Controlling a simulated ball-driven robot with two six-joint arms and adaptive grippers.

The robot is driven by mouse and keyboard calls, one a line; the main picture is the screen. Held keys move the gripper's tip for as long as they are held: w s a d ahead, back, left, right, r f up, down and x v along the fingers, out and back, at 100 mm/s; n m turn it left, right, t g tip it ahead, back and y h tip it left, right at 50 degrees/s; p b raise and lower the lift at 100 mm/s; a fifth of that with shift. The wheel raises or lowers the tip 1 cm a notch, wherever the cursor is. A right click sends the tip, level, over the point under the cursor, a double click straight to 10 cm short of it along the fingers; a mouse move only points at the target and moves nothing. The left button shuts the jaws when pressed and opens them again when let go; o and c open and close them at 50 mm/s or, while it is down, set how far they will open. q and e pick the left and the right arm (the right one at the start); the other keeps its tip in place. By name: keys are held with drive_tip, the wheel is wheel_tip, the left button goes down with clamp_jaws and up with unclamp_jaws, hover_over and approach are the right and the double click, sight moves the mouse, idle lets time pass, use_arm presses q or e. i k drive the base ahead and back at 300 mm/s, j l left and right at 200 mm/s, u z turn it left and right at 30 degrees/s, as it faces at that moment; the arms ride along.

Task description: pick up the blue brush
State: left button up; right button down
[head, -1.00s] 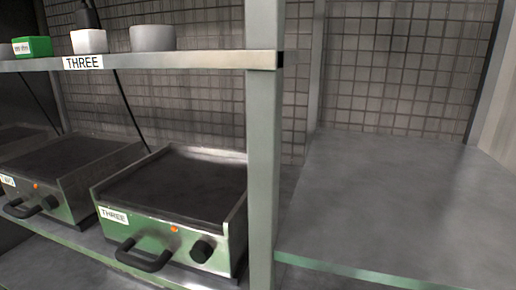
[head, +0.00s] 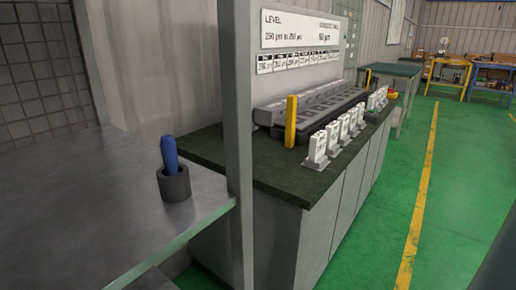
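The blue brush (head: 170,155) stands upright in a small dark grey cup (head: 174,184). Only its blue handle shows; the lower end is hidden inside the cup. The cup stands on the grey metal table (head: 85,215), near its right end. Neither of my grippers is in the head view.
A grey upright post (head: 238,130) stands at the table's right corner. Beyond it is a dark-topped counter (head: 255,165) with a long grey rack, several white labelled items (head: 318,150) and a yellow post (head: 291,122). Green floor (head: 390,215) with a yellow line lies open at the right.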

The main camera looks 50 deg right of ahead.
sight(168, 145)
drive_tip(key=i+l+z, duration=0.1)
drive_tip(key=z, duration=0.9)
drive_tip(key=u, duration=1.75)
drive_tip(key=z, duration=1.7)
